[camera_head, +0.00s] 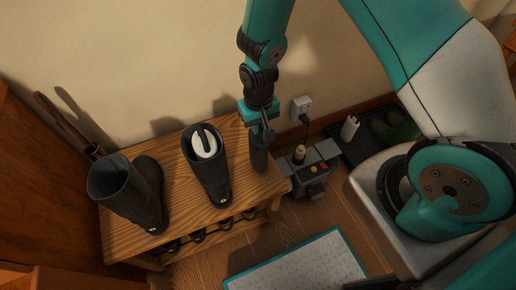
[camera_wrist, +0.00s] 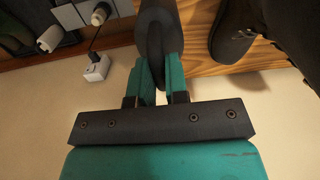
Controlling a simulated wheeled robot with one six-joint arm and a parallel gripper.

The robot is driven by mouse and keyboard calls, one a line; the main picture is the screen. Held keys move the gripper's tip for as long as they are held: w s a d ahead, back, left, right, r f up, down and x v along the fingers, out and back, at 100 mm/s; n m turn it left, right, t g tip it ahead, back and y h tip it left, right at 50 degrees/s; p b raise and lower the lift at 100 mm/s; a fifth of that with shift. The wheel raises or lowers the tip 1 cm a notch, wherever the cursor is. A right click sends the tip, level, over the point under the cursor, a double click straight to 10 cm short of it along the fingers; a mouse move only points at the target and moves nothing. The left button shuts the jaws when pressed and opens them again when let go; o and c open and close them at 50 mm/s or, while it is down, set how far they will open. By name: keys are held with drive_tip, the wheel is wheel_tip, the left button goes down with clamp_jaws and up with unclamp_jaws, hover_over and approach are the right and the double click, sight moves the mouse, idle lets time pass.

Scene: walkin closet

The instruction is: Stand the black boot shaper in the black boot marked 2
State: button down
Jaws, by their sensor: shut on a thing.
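My gripper (camera_head: 262,122) is shut on the black boot shaper (camera_head: 259,154), which hangs down at the right end of the wooden bench (camera_head: 171,152). The wrist view shows the fingers (camera_wrist: 160,76) closed around the shaper (camera_wrist: 156,30). Two black boots stand on the bench. The left boot (camera_head: 146,203) has an open, dark top with nothing visible inside. The middle boot (camera_head: 213,182) has a white piece with a dark slot (camera_head: 204,143) in its top. It is left of my gripper. I cannot read a 2 on either boot.
A wall socket (camera_head: 301,106) with a plug is on the wall. A pale mat (camera_head: 300,265) lies in front.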

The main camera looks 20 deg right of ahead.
drive_tip(key=shift+r, duration=0.1)
drive_tip(key=shift+r+p, duration=1.35)
drive_tip(key=shift+r, duration=0.1)
